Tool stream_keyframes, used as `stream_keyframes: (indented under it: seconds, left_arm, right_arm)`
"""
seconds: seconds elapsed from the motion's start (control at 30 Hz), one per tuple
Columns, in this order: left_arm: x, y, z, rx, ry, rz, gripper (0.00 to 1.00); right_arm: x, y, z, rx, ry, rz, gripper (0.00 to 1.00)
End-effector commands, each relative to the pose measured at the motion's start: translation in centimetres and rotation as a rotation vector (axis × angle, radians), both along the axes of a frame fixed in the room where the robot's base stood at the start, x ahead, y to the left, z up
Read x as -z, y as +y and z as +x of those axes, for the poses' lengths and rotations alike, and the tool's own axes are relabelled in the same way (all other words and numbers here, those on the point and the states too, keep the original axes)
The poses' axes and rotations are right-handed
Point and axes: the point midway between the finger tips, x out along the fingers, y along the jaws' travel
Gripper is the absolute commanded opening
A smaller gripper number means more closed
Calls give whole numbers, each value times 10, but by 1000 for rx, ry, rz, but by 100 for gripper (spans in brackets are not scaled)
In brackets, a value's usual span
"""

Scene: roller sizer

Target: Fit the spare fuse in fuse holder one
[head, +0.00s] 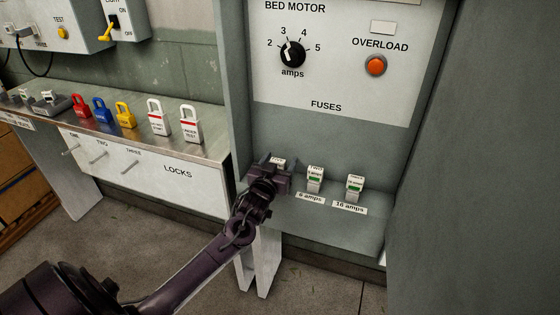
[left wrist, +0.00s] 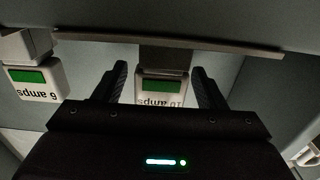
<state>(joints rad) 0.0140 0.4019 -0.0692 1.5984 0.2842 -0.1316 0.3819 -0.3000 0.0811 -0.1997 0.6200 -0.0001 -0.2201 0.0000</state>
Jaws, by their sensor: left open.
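My left gripper (head: 268,172) is at the left end of the fuse shelf and covers most of what is there; a small white piece at fuse holder one (head: 279,161) shows behind it. In the left wrist view the gripper (left wrist: 163,85) is open. A white fuse with a green window, marked 10 amps upside down (left wrist: 162,88), lies between its fingers, with a gap on each side. A dark grey block (left wrist: 168,58) adjoins the fuse; I cannot tell whether it is fully seated. My right gripper is not in view.
Fuse holder two (head: 315,179), 6 amps, stands close to the right; it also shows in the left wrist view (left wrist: 34,82). Fuse holder three (head: 354,187), 16 amps, is further right. The cabinet's left wall (head: 236,80) and the locks bench (head: 190,146) are left.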

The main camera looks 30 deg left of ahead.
Motion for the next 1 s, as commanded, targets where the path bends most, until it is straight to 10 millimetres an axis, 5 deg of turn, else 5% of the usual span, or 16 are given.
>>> stream_keyframes:
  seconds: [0.43,1.0]
  left_arm:
    - [1,-16,-63,1,1,-1,65]
    - [0,-17,-70,0,0,-1,65]
  right_arm:
    - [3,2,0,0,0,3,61]
    - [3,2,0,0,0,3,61]
